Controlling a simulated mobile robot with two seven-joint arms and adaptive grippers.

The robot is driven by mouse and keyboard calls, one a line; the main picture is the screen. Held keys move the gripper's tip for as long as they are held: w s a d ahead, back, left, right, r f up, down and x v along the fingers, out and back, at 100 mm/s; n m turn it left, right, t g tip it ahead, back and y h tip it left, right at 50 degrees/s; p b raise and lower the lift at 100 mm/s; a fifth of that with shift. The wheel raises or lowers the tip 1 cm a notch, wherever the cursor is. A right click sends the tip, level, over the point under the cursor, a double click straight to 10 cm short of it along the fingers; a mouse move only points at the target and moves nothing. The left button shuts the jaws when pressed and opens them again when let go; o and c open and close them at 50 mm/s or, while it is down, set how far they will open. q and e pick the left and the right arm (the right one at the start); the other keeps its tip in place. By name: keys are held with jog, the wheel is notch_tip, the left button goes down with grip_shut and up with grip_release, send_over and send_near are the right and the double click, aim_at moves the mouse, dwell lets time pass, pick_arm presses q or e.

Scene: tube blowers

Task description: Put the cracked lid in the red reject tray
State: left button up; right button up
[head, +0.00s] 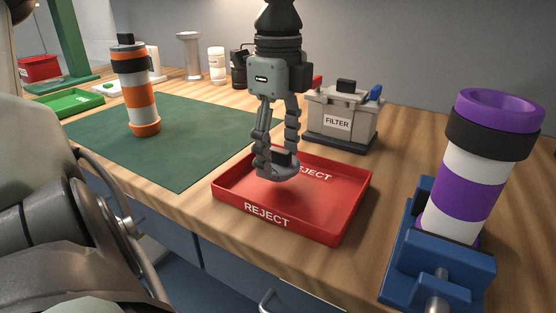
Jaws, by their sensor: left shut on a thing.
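My left gripper (275,158) points down over the back left part of the red reject tray (340,225). It is shut on the dark block-shaped knob of a small grey round lid (283,173). The lid hangs roughly level over the tray; I cannot tell whether it touches the tray floor. The fingers hide part of the lid, and no crack can be made out at this size. The tray lies on the wooden bench near its front edge and shows "REJECT" on its front wall and at its back. My right gripper is not in view.
A grey filter box (338,120) stands just behind the tray. A purple-and-white tube (468,180) leans in a blue clamp (430,250) on the right. An orange-and-white tube (138,90) stands on the green mat (195,150). A green tray (68,102) lies far left.

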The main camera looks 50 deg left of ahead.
pick_arm(q)
jog(key=shift+f, duration=0.9)
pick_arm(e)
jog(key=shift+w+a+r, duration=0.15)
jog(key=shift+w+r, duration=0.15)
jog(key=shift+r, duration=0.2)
pick_arm(q)
jog(key=shift+f, duration=0.1)
jog(key=o, duration=1.1)
jog(key=shift+o, duration=0.2)
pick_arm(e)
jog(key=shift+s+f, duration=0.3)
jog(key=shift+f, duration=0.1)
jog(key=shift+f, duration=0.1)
